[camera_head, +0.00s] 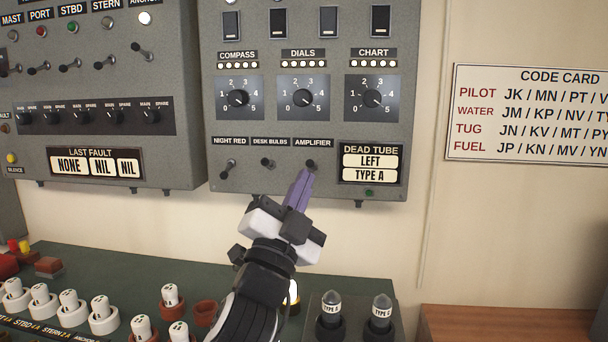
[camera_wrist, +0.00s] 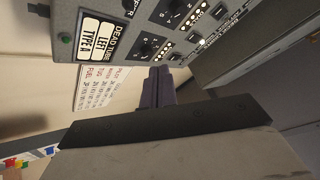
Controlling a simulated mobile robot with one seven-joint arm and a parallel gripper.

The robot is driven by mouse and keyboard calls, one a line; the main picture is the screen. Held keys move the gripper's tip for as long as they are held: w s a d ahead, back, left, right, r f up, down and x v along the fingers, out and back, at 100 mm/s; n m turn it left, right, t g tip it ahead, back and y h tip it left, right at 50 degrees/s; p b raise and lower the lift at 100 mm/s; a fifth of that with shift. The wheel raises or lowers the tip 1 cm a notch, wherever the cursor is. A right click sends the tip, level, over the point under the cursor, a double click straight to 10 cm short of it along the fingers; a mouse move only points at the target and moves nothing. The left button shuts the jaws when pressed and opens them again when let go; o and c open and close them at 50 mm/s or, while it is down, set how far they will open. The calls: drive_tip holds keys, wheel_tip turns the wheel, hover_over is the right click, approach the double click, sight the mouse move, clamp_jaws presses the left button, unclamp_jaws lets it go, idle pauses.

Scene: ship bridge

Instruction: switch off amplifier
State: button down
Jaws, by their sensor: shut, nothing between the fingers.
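The amplifier switch (camera_head: 312,164) is a small dark toggle under the AMPLIFIER label (camera_head: 312,143), at the lower middle of the right grey panel (camera_head: 230,110). My gripper (camera_head: 304,178) has purple fingers that are shut and empty. Its tips are just below the amplifier toggle in the head view; I cannot tell whether they touch it.
The night red switch (camera_head: 228,167) and desk bulbs switch (camera_head: 267,162) sit left of the amplifier switch. The dead tube display (camera_head: 371,151) is to its right. A code card (camera_head: 530,115) hangs on the right wall.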

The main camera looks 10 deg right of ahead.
sight(311, 165)
drive_tip(key=shift+w+d+f+g, duration=0.2)
drive_tip(key=shift+w+d+f, duration=0.15)
drive_tip(key=shift+f, duration=0.2)
drive_tip(key=shift+w+d+f+g, duration=0.2)
drive_tip(key=shift+w+d+f, duration=0.05)
drive_tip(key=shift+d+f, duration=0.25)
drive_tip(key=p+x, duration=0.5)
drive_tip(key=x, duration=0.5)
drive_tip(key=w+a+f, duration=0.2)
drive_tip(key=shift+a+f, duration=0.2)
drive_tip(key=shift+f, duration=0.15)
drive_tip(key=shift+w+f, duration=0.1)
drive_tip(key=shift+f, duration=0.05)
